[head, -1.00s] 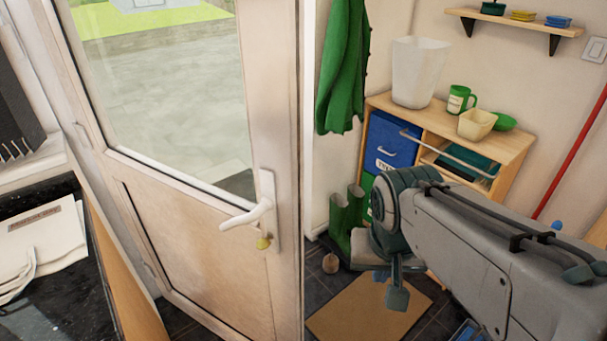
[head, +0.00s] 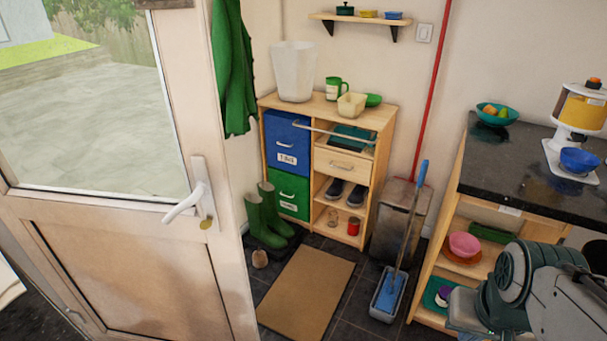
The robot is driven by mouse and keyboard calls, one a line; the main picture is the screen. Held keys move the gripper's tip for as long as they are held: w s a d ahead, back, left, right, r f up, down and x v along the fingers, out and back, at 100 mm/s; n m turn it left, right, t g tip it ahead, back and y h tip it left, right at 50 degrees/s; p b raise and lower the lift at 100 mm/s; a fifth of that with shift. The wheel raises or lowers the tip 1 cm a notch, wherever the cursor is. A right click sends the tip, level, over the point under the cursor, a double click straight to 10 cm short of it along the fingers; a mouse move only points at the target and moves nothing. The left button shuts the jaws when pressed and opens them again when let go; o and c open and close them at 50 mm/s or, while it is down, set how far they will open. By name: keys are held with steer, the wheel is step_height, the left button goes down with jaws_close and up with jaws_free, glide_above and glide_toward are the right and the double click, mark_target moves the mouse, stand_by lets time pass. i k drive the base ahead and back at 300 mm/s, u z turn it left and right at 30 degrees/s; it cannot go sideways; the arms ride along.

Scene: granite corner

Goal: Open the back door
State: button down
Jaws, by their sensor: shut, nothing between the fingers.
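The back door (head: 120,262) fills the left side of the head view. It is off-white and scuffed, with a large glass pane above a solid panel. Its free edge stands in front of the wall and floor to its right; it seems ajar, but how far I cannot tell. Its white lever handle (head: 184,204) points left, with a brass lock below. My arm shows at the lower right, well away from the handle, and touches nothing of the door. My gripper's fingers are not visible.
Right of the door are green boots (head: 264,217), a brown mat (head: 305,292) and a wooden cabinet (head: 330,112). A blue mop (head: 388,292) stands by a bin. A dark-topped counter (head: 520,180) is at the right, close to my arm. Floor around the mat is mostly clear.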

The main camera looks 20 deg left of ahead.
mark_target(121, 274)
steer(key=z, duration=0.15)
steer(key=k, duration=0.3)
steer(key=z, duration=0.15)
steer(key=i, duration=1.5)
steer(key=u, duration=1.35)
steer(key=i, duration=0.85)
steer(key=u, duration=1.35)
steer(key=i, duration=0.35)
steer(key=u, duration=0.3)
